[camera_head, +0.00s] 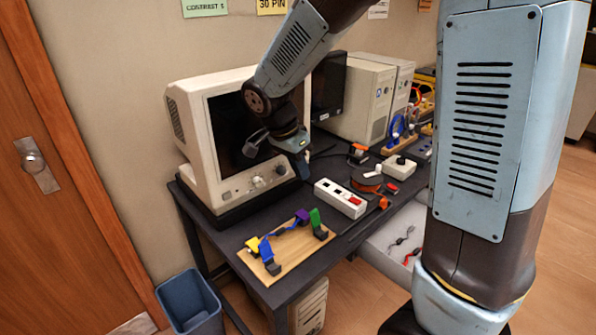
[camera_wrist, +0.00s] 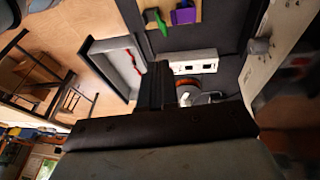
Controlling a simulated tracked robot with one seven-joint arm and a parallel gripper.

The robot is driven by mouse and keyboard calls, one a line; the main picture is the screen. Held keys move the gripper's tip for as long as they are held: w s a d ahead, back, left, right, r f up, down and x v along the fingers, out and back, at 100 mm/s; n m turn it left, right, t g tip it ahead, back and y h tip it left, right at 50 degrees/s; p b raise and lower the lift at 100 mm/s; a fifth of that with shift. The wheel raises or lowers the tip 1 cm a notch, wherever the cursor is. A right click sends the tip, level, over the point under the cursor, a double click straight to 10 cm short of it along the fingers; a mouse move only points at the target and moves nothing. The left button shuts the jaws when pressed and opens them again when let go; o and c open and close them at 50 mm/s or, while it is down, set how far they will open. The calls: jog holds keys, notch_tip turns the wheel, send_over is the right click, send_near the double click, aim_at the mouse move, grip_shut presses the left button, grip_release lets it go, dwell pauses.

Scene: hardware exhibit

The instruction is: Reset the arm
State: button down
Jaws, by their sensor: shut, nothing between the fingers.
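My arm (camera_head: 290,60) reaches down from the top of the head view and bends in front of the old beige monitor (camera_head: 190,115). My gripper (camera_head: 302,168) points down above the dark desk (camera_head: 235,230), behind the white power strip (camera_head: 340,198) in the picture. In the wrist view my gripper's dark fingers (camera_wrist: 160,85) are together in the middle, with nothing seen between them. The power strip (camera_wrist: 195,67) shows just beyond them there.
A wooden board (camera_head: 285,255) with coloured clips lies at the desk's front left. An orange-and-black reel (camera_head: 367,180) and a white control box (camera_head: 398,167) are right of the strip. An open drawer (camera_head: 385,255) holds cables. Computer towers (camera_head: 360,95) stand behind. A blue bin (camera_head: 190,303) is on the floor.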

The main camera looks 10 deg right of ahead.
jog(key=s+d+r+n+t+y, duration=0.3)
jog(key=s+d+r+n+t, duration=0.2)
jog(key=s+d+r+n, duration=0.6)
jog(key=s+d+r, duration=0.2)
jog(key=s+r, duration=0.1)
jog(key=s, duration=0.3)
jog(key=shift+s+d+r+n+y, duration=0.2)
jog(key=shift+s+n+y, duration=0.1)
jog(key=shift+s+y, duration=0.1)
jog(key=shift+a, duration=0.15)
